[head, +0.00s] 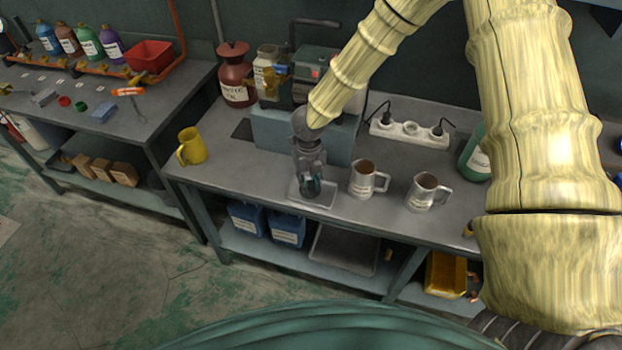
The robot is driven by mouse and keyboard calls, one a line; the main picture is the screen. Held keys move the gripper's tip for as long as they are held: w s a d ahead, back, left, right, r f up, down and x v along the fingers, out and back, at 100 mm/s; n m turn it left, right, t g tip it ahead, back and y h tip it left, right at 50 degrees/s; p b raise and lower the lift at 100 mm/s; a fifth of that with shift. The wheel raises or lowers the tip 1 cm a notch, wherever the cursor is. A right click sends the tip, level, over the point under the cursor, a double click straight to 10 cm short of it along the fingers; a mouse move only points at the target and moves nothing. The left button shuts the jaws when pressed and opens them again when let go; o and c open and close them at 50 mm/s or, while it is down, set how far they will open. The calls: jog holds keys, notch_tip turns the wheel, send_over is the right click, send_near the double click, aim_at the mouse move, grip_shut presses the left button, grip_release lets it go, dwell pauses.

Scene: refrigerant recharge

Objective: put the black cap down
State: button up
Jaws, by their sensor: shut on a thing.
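My gripper (311,190) points down over a small pale tray (325,204) near the front edge of the grey bench (250,185). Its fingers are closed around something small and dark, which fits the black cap. The fingers hide most of it, and its outline cannot be made out. The gripper tips are low over the tray. I cannot tell whether the held thing touches the tray.
A steel mug (362,180) stands close right of the tray, with another mug (421,193) farther right. A blue-grey block (273,132) stands behind my gripper. A yellow mug (190,147) is at left. Bench space between yellow mug and tray is clear.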

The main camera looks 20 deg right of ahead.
aim_at(311, 184)
jog(key=shift+w+d+f, duration=0.1)
jog(key=shift+w+d, duration=0.4)
jog(key=shift+w, duration=0.35)
jog(key=shift+f+p, duration=1.1)
jog(key=shift+f, duration=0.65)
jog(key=shift+f, duration=0.15)
jog(key=o, duration=0.7)
jog(key=shift+c, duration=0.2)
notch_tip(311, 184, up, 12)
jog(key=b, duration=0.3)
jog(key=shift+r, duration=0.2)
